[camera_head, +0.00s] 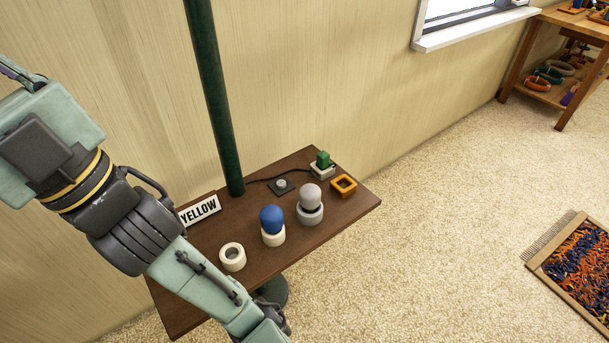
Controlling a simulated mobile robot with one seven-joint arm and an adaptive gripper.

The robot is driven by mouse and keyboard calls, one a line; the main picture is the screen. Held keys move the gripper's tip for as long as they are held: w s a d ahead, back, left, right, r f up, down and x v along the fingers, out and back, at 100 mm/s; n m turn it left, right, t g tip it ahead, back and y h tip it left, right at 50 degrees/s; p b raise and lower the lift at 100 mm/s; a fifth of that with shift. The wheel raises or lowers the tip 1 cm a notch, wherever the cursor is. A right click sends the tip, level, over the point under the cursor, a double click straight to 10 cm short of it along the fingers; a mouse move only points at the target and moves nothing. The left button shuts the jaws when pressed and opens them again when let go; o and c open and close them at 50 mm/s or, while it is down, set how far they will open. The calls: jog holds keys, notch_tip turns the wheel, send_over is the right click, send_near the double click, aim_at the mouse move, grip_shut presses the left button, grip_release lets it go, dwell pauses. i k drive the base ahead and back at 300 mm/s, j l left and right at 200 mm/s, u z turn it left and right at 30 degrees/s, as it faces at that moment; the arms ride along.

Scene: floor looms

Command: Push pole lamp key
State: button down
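A dark green pole (216,95) rises from the back of a brown wooden table (290,248); its top is out of view. Right of its foot, a small grey round key (281,183) sits on a dark square plate (289,188) on the tabletop. A thin black cord (265,179) runs close behind the plate. I cannot tell if the key is pressed. My arm crosses the left side and runs off the bottom edge, over the table's front left. My gripper is not in view.
Behind the key's right stands a green block on a white base (321,170), beside an orange square ring (343,185). A grey knob (310,196), blue knob (272,219), white ring (232,257) and "YELLOW" sign (199,210) also stand there.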

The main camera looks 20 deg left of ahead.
aim_at(280, 184)
jog(key=i+l, duration=0.2)
jog(key=l, duration=0.15)
jog(key=i+l, duration=0.2)
jog(key=l, duration=0.15)
jog(key=i+l, duration=0.2)
jog(key=l, duration=0.15)
jog(key=i+l, duration=0.2)
jog(key=l, duration=0.15)
jog(key=u, duration=1.8)
